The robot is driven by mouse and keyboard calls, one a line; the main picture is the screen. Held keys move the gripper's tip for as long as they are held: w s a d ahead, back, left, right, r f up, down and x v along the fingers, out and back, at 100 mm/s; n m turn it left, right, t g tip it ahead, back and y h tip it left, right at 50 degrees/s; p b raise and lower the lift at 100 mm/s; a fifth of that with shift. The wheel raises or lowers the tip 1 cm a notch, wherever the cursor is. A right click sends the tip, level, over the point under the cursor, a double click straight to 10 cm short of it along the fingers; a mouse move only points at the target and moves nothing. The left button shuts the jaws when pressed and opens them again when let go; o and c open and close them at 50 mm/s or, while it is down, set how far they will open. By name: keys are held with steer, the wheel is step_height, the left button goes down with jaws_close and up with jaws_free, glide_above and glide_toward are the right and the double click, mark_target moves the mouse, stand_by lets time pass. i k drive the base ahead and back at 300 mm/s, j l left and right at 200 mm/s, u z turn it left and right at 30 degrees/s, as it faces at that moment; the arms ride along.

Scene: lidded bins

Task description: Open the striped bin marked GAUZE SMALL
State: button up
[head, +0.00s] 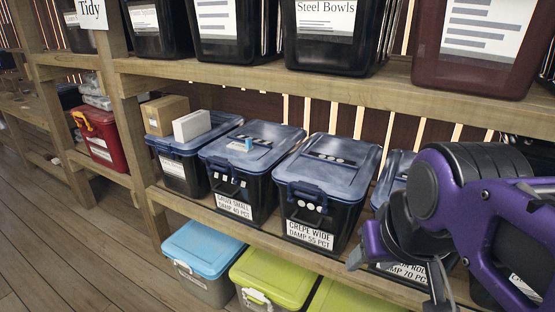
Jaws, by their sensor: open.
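The bin marked GAUZE SMALL (234,207) stands on the middle shelf in the head view. It is black with a blue lid (262,135), and pale stripe marks show on its front above the label. The lid looks shut, with a blue handle or latch at its front edge.
The CREPE WIDE bin (318,208), with dots, stands close on the right. The left neighbour bin (178,172) carries a brown box (165,114) and a white box (192,125). An upper shelf (300,82) with bins overhangs. Blue and green lidded bins sit below. Floor (60,240) is clear at left.

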mark_target(252, 202)
steer(key=z, duration=0.95)
steer(key=j+u, duration=0.1)
steer(key=u, duration=0.4)
steer(key=j+u, duration=0.15)
steer(key=u, duration=0.3)
steer(key=j+u, duration=0.1)
steer(key=u, duration=0.4)
steer(key=i+j+u, duration=0.6)
steer(key=i, duration=0.2)
steer(key=i+j+u, duration=0.1)
steer(key=i+u, duration=0.2)
steer(key=i, duration=0.1)
